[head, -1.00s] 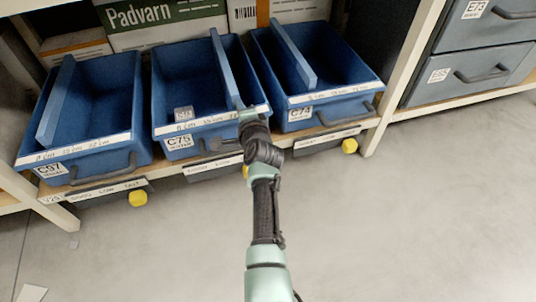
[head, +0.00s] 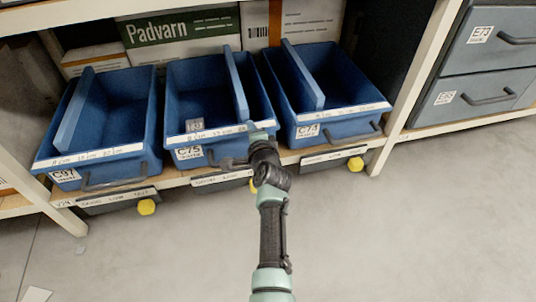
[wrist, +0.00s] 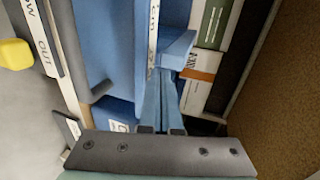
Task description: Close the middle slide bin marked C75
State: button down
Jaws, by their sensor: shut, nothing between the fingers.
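The middle blue slide bin C75 (head: 205,148) sits on the shelf between two similar bins. Its front looks roughly in line with theirs. My gripper (head: 263,133) is shut and empty at the bin's front right corner, near the divider's front end; contact cannot be told. In the wrist view, blue surfaces fill the area ahead of it, and a bin handle (wrist: 100,90) shows.
Bin C97 (head: 98,168) stands left and bin C74 (head: 345,128) right, close beside C75. Boxes (head: 182,40) stand behind. Yellow knobs (head: 146,207) stick out below the shelf. A post (head: 410,85) and grey drawers (head: 485,70) are at the right. Floor in front is clear.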

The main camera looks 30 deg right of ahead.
jog(key=p+v, duration=0.7)
jog(key=v, duration=0.4)
jog(key=shift+f, duration=0.2)
jog(key=w+a+r+n+t+y+p, duration=0.1)
jog(key=a+r+n+t, duration=0.15)
jog(key=r, duration=0.95)
jog(key=w+a+r+n+t+p, duration=0.2)
jog(key=a+r+n, duration=0.2)
jog(key=r, duration=0.8)
jog(key=w+a+r+n+t+y+p, duration=0.15)
jog(key=a+r+n, duration=0.25)
jog(key=r, duration=0.9)
jog(key=s+a+r+n+t+y+p, duration=0.15)
jog(key=s+a+r+n, duration=0.25)
jog(key=s+r, duration=0.55)
jog(key=s+a+r+n+t+h+p, duration=0.1)
jog(key=s+a+r+n+t+p, duration=0.25)
jog(key=r, duration=1.05)
jog(key=s+a+r+n+t+y+p, duration=0.1)
jog(key=s+a+r+n+t+p, duration=0.15)
jog(key=s+a+r, duration=0.5)
notch_tip(320, 180, up, 39)
jog(key=d+p, duration=0.3)
jog(key=p, duration=3.1)
jog(key=shift+n+p, duration=0.35)
jog(key=shift+w+f, duration=0.1)
